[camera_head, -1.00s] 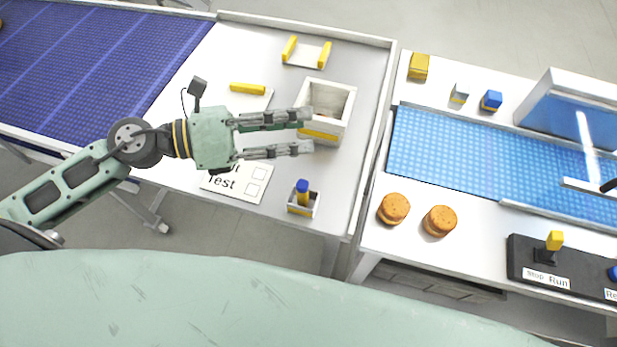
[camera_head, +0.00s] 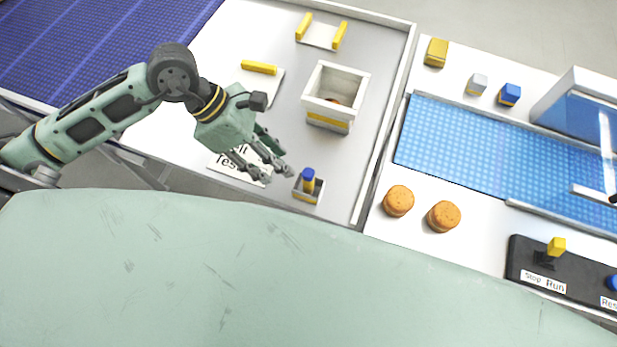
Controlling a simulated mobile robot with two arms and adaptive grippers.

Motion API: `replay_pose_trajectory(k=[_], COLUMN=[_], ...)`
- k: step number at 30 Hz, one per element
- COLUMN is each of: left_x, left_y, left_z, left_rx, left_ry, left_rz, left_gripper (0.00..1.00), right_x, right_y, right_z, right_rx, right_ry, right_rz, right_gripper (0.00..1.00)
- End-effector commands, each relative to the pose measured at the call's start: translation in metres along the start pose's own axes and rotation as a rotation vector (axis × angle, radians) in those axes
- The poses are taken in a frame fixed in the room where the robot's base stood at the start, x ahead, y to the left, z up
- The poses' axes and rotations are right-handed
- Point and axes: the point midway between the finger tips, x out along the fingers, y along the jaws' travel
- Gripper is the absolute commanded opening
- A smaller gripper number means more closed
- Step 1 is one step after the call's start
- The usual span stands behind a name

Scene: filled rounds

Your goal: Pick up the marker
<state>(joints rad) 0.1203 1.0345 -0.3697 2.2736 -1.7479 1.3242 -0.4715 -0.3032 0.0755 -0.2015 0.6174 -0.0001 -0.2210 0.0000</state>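The marker (camera_head: 308,180) stands upright in a small white and yellow holder (camera_head: 308,191) near the front edge of the left table. It has a blue cap and a yellow body. My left gripper (camera_head: 278,177) is just left of the marker, with its fingers pointing right and down towards it. The fingers are apart with nothing between them. They do not appear to touch the marker. My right gripper is not in view.
A white bin (camera_head: 334,97) with something brownish inside stands behind the holder. A test card (camera_head: 238,165) lies partly under my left gripper. Two round orange-brown items (camera_head: 398,201) sit on the right table. A black control panel (camera_head: 560,272) is further right.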

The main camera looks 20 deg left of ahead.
Motion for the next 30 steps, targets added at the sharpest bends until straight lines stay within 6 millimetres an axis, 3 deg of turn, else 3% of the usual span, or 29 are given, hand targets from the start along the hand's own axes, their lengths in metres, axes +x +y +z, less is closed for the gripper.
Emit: replay_pose_trajectory(k=[8,14,16,19,28,30], left_x=[0.01,0.023,0.041,0.052,0.056,0.056], left_y=[-0.005,-0.012,-0.011,-0.011,-0.011,-0.011], left_z=[0.017,0.043,0.038,0.037,0.038,0.038], left_rx=[-0.001,0.001,-0.002,-0.002,-0.002,-0.002], left_ry=[-0.002,-0.006,-0.003,-0.001,0.0,0.0], left_rz=[-0.001,-0.003,-0.003,-0.002,0.0,0.0], left_gripper=[0.36,0.36,0.36,0.36,0.36,0.32], right_x=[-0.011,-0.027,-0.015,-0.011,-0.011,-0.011], right_y=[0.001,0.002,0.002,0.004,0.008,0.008], right_z=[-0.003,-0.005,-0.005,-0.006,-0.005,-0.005], right_rx=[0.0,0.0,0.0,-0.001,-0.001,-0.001], right_ry=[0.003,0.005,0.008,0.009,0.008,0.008], right_rz=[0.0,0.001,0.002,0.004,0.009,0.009], right_gripper=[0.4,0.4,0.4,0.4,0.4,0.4])
